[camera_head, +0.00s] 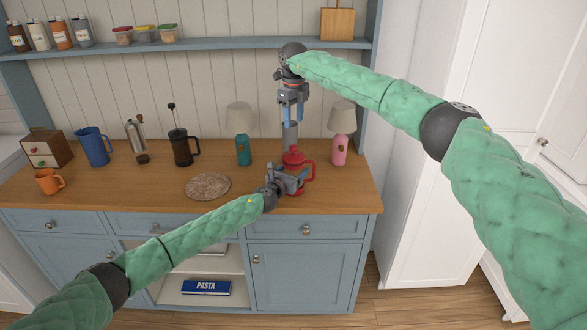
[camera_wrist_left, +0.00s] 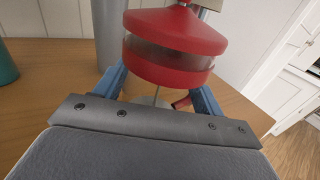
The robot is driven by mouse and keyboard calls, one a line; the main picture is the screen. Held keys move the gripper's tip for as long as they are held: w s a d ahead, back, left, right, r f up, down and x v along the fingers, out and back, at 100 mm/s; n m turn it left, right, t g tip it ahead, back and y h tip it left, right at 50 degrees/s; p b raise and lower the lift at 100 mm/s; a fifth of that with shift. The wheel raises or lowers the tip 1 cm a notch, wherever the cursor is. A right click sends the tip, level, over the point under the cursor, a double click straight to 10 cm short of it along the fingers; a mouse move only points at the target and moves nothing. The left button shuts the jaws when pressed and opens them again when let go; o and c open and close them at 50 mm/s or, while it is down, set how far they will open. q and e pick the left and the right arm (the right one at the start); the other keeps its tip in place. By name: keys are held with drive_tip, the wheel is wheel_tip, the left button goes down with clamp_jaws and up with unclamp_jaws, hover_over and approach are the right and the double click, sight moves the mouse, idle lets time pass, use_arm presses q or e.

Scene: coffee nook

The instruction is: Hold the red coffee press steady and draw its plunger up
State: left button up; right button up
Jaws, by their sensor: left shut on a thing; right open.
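The red coffee press (camera_head: 294,158) stands on the wooden counter near its right end, with its red handle on the right. My left gripper (camera_head: 288,180) is at its front, shut on the press body. In the left wrist view the press (camera_wrist_left: 170,45) shows its red domed lid and a red band between the blue fingers of my left gripper (camera_wrist_left: 160,90). The plunger rod and knob are mostly cut off there. My right gripper (camera_head: 292,116) points down above the press lid, open and empty, with its blue fingers apart.
A grey cylinder (camera_head: 291,133) stands just behind the press. A teal lamp (camera_head: 243,148) is to its left and a pink lamp (camera_head: 339,148) to its right. A round mat (camera_head: 208,186), a black press (camera_head: 181,150) and a blue pitcher (camera_head: 94,147) are farther left.

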sight(293, 146)
drive_tip(key=shift+m, duration=0.4)
wheel_tip(293, 146, down, 10)
drive_tip(key=shift+r, duration=0.1)
idle(0.4)
drive_tip(key=shift+c, duration=0.5)
